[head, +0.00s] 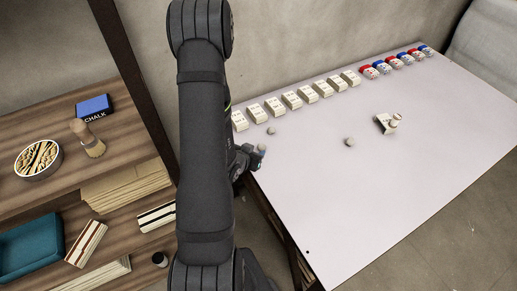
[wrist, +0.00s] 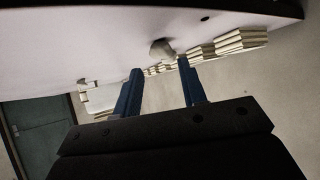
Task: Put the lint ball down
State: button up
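A small grey lint ball (head: 271,131) rests on the white table near its left end, in front of the row of white blocks. A second grey ball (head: 349,141) lies near the table's middle. My gripper (head: 262,152) is at the table's left edge, close to the first ball. In the wrist view my gripper (wrist: 160,70) has its two blue fingers apart. A grey lump (wrist: 161,49) shows just beyond the fingertips and looks like the nearer ball; it does not appear gripped. I cannot tell the exact gap between it and the fingers.
A small pale object (head: 386,123) stands right of the middle. Left is a wooden shelf (head: 60,190) with a chalk box (head: 93,105) and brush (head: 88,140).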

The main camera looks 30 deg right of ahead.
jog(key=shift+s+a+r, duration=0.25)
jog(key=shift+a+r, duration=0.1)
jog(key=shift+a, duration=0.15)
jog(key=shift+o, duration=1.3)
jog(key=shift+s+a+r, duration=0.3)
jog(key=s+a+r+g+y, duration=0.1)
jog(key=s+a+r, duration=0.25)
jog(key=r, duration=0.45)
send_near(261, 147)
jog(key=d+f, duration=0.1)
jog(key=w+d+f, duration=0.1)
jog(key=shift+d+y, duration=0.3)
jog(key=shift+y, duration=0.1)
jog(key=shift+x, duration=2.8)
jog(key=shift+w+r, duration=0.1)
jog(key=shift+w, duration=0.05)
